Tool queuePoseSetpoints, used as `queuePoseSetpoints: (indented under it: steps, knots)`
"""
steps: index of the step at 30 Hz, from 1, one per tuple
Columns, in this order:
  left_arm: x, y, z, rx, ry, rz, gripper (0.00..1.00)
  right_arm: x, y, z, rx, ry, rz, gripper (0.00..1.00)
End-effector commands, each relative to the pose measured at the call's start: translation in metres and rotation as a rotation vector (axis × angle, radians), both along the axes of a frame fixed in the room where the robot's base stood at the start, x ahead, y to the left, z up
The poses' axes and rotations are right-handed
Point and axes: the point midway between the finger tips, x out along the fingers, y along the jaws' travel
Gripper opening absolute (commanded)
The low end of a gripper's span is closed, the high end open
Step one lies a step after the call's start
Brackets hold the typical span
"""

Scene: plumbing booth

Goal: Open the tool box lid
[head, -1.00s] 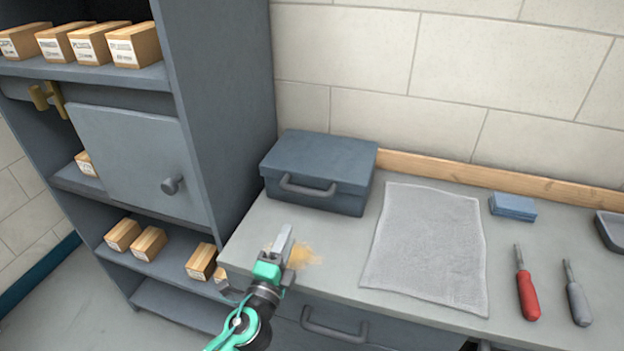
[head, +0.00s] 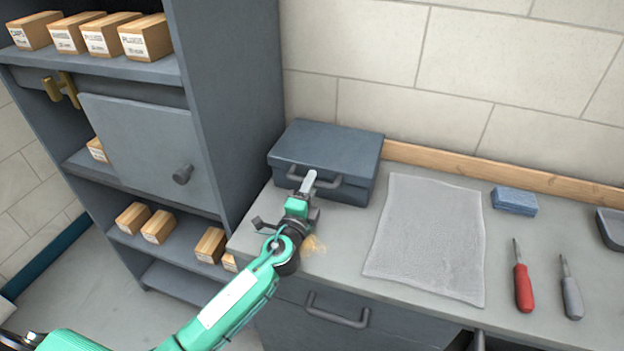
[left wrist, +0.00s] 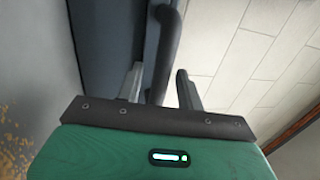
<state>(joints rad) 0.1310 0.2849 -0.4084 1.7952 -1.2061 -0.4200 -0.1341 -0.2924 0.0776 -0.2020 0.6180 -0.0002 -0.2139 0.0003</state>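The blue-grey tool box (head: 360,185) stands on the workbench against the wall, beside the shelf unit. Its lid (head: 325,145) is closed, and a dark handle (head: 335,184) is on its front. My left gripper (head: 309,180) is at the front of the box, at the left part of the handle. In the left wrist view, the fingers (left wrist: 158,82) are apart, with the dark handle (left wrist: 164,45) showing between and beyond them. The box front (left wrist: 105,40) fills the upper left there. I cannot tell whether the fingers touch the handle. My right gripper is out of view.
A grey cloth (head: 430,235) lies right of the box. Farther right are a blue sponge (head: 514,201), a red-handled screwdriver (head: 523,285), a grey-handled tool (head: 571,295) and a tray (head: 610,225). The shelf unit (head: 225,100) rises close on the left.

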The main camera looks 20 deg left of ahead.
Motion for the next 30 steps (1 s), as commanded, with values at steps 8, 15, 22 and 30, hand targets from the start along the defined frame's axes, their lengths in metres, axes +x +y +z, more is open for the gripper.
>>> queuePoseSetpoints:
  steps: [8,15,22,30]
  knots:
    - [0.012,-0.001,0.002,-0.001,0.0,0.0,0.37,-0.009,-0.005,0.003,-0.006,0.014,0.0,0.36]
    - [0.012,-0.001,0.002,-0.001,0.0,0.0,0.3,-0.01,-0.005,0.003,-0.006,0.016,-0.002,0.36]
    - [0.012,-0.001,0.002,-0.001,0.0,0.0,0.0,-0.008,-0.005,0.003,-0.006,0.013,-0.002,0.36]
    - [0.015,-0.001,0.008,0.001,0.009,-0.001,0.0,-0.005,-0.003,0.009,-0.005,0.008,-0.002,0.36]
